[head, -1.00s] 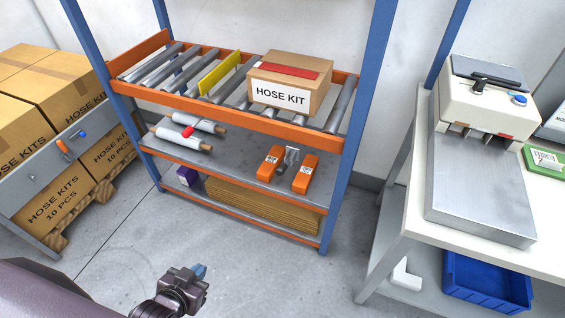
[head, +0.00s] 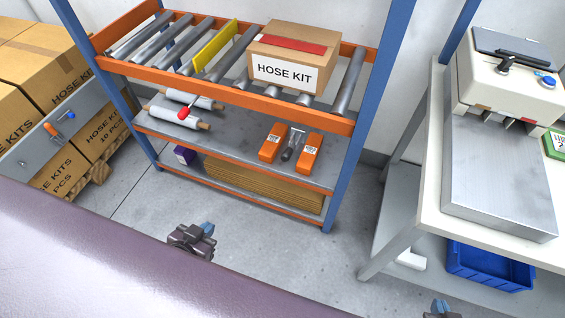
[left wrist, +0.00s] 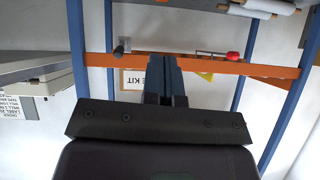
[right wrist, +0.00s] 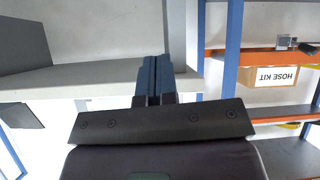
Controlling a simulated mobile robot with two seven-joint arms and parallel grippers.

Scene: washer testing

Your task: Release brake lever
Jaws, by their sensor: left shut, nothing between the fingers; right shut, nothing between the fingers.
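A lever with a red ball knob (head: 183,113) shows at the rack's left front, below the orange upper rail and in front of white rolls. I take it for the brake lever. The red knob also shows in the left wrist view (left wrist: 233,56), right of the fingers, along the orange rail. My left gripper (head: 208,228) is shut and empty, in front of the rack and apart from the lever; its blue fingertips show in the left wrist view (left wrist: 167,62). My right gripper (head: 440,306) is shut and empty at the bottom edge; its fingertips show in the right wrist view (right wrist: 155,68).
A hose kit box (head: 296,58) sits on the rack's rollers, right of a yellow plate (head: 214,50). Orange tools (head: 272,143) lie on the middle shelf. A white bench (head: 430,200) with a machine stands right. Boxes on a pallet stand left. Floor before the rack is open.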

